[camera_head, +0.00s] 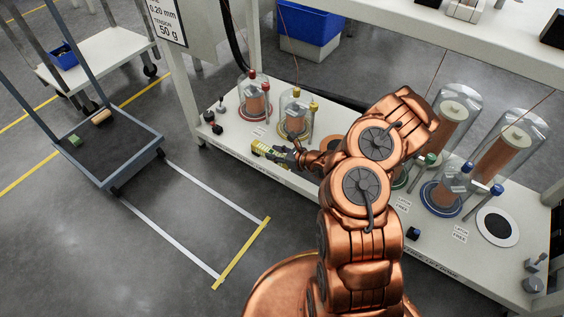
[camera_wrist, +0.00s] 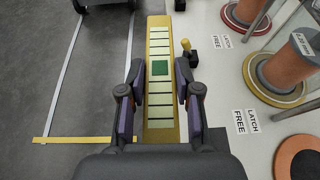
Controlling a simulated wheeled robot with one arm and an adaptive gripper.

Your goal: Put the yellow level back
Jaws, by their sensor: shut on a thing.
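The yellow level (camera_head: 268,149) is a long yellow bar over the bench's front edge in the head view. In the wrist view the level (camera_wrist: 160,30) runs straight ahead, with pale panels, dark cross lines and a green square. My gripper (camera_head: 284,156) is shut on it. In the wrist view my gripper (camera_wrist: 160,68) has one finger on each side of the bar near the green square. The bar's near end is partly hidden by my gripper. I cannot tell whether the bar touches the bench.
The white bench (camera_head: 222,138) carries several glass-domed copper spools, including ones on a red ring (camera_head: 254,116) and a blue ring (camera_head: 440,208). A small yellow-knobbed lever (camera_wrist: 187,48) stands just right of the bar. A wheeled cart (camera_head: 105,170) stands at left, beyond clear floor with tape lines.

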